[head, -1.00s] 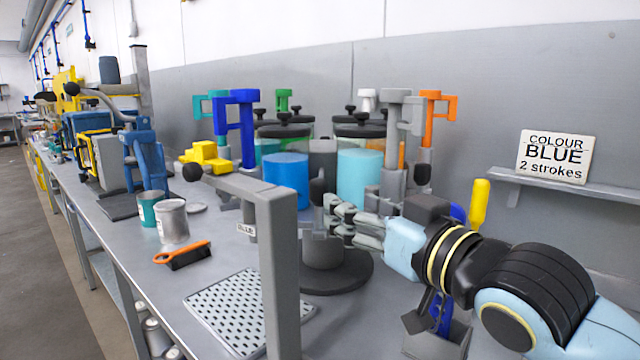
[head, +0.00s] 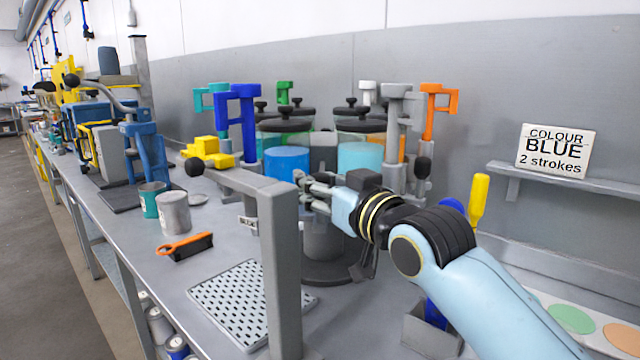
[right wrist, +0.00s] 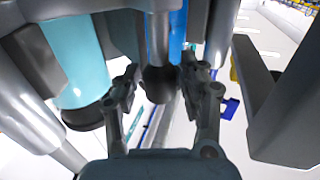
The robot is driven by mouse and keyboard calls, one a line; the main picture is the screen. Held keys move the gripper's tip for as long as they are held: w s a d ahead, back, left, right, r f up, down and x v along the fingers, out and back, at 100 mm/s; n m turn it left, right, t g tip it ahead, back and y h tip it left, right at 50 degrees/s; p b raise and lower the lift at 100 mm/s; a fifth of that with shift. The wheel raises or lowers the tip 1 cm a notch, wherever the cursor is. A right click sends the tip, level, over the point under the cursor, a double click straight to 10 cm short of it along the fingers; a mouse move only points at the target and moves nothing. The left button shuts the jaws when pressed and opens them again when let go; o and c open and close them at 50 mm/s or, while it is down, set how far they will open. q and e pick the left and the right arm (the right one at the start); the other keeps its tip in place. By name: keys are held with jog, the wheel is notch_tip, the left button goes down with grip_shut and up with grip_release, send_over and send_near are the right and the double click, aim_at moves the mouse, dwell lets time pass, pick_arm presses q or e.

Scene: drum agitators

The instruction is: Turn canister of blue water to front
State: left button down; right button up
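The canister of blue water (head: 287,162) stands on the round carousel, left of centre in the head view. Its lower part is hidden. It also shows as a blue strip at the top of the right wrist view (right wrist: 178,32). A canister of light cyan liquid (head: 359,158) stands to its right. My right gripper (head: 312,192) is in front of the canisters, level with their lower parts. In the right wrist view its fingers (right wrist: 159,72) are apart on either side of a dark knob (right wrist: 159,86) below a grey rod. My left gripper is not in view.
A grey post (head: 280,265) with a horizontal arm stands close in front, left of my right gripper. A perforated tray (head: 232,300), a brush (head: 186,246) and cups (head: 174,213) are on the bench. A sign (head: 555,150) reads "COLOUR BLUE 2 strokes".

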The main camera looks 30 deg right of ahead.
grip_shut()
jog(key=w+a, duration=0.1)
jog(key=w+a+p, duration=0.1)
jog(key=a, duration=0.1)
jog(key=shift+r, duration=0.1)
jog(key=shift+o, duration=0.7)
grip_release()
jog(key=shift+o, duration=0.9)
jog(key=shift+w, duration=0.1)
